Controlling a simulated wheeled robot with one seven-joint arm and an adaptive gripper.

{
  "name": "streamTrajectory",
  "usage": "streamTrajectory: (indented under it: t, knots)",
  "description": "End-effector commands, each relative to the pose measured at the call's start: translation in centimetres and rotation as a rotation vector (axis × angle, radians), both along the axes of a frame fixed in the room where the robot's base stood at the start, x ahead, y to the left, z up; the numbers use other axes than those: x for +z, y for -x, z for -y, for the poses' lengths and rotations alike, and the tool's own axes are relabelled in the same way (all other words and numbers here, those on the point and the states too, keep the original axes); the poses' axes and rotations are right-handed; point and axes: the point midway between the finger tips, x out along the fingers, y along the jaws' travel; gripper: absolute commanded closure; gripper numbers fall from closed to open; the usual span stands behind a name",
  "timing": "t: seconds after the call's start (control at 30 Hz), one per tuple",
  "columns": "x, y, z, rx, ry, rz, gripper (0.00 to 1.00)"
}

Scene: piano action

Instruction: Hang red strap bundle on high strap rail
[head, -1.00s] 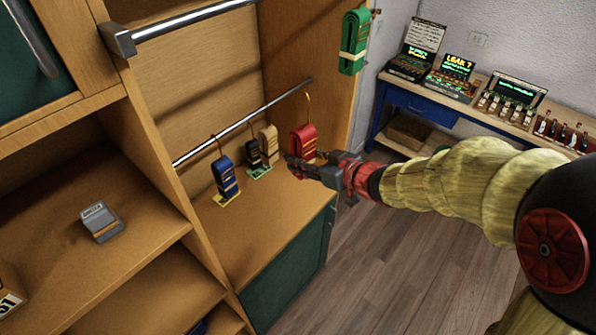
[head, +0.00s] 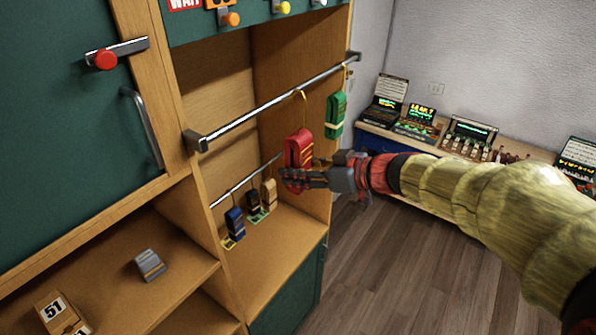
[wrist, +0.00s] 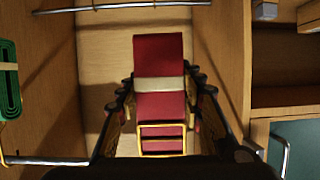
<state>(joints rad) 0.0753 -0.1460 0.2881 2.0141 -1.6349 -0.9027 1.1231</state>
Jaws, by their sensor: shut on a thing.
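The red strap bundle (head: 299,147) is a folded red loop with a pale band and a yellow wire hook (head: 303,97). My gripper (head: 289,177) is shut on its lower part, and the bundle is upright. In the wrist view the bundle (wrist: 160,105) sits between both fingers, hook end toward the bottom edge. The high strap rail (head: 268,111) is a metal bar across the upper cabinet opening; it shows at lower left in the wrist view (wrist: 45,160). The hook's top overlaps the rail in the head view; I cannot tell whether it touches.
A green strap bundle (head: 336,114) hangs at the high rail's right end. Blue (head: 235,224), black (head: 253,205) and tan (head: 269,193) bundles hang on the low rail (head: 245,182). The cabinet's right side wall (head: 300,75) stands close behind.

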Motion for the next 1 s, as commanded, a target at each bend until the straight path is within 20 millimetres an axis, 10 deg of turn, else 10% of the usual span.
streamTrajectory:
  t: [1.0]
  knots:
    - [-0.5,-3.1,-4.3,-0.027,-0.001,0.003,0.94]
